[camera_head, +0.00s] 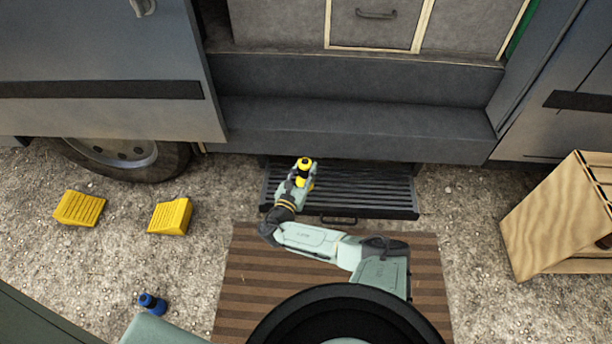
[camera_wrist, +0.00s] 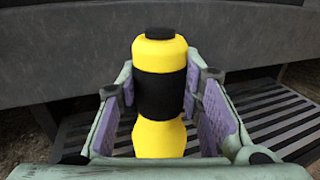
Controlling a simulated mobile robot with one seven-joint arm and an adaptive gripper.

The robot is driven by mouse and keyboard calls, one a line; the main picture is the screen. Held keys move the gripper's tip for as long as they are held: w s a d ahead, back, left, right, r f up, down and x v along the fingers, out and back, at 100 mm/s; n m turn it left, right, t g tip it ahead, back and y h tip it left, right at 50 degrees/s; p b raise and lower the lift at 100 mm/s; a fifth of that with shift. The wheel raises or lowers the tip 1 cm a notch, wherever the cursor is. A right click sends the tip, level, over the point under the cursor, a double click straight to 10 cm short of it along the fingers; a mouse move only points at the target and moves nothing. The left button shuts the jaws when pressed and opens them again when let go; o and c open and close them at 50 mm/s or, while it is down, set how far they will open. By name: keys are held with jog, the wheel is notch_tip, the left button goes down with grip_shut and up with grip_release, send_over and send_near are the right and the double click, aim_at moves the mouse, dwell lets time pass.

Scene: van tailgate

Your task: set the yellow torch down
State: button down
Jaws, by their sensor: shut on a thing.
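The yellow torch (camera_head: 304,165) has a black band around its middle. It stands upright in my gripper (camera_head: 302,180), over the slatted step (camera_head: 370,190) below the van's open tailgate. In the wrist view the torch (camera_wrist: 160,85) fills the middle, between the purple-padded fingers of my gripper (camera_wrist: 160,110), which is shut on it. The slatted step (camera_wrist: 270,115) shows behind and to the right of it. The torch's lower end is hidden, so I cannot tell whether it touches the step.
Two yellow blocks (camera_head: 80,208) (camera_head: 171,216) lie on the gravel at left. A blue bottle-like thing (camera_head: 152,303) is at lower left. A wooden crate (camera_head: 540,225) stands at right. A striped brown mat (camera_head: 250,275) lies before the step. The step's right part is bare.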

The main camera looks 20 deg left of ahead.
aim_at(303, 180)
jog(key=shift+w+d+f, duration=0.1)
jog(key=shift+w, duration=0.1)
jog(key=shift+f+b, duration=0.45)
jog(key=shift+f, duration=1.2)
jog(key=shift+f, duration=0.2)
jog(key=c, duration=1.1)
grip_release()
jog(key=shift+r, duration=0.25)
jog(key=s+p, duration=0.1)
jog(key=s, duration=1.1)
jog(key=shift+a+p, duration=0.2)
jog(key=shift+p, duration=0.1)
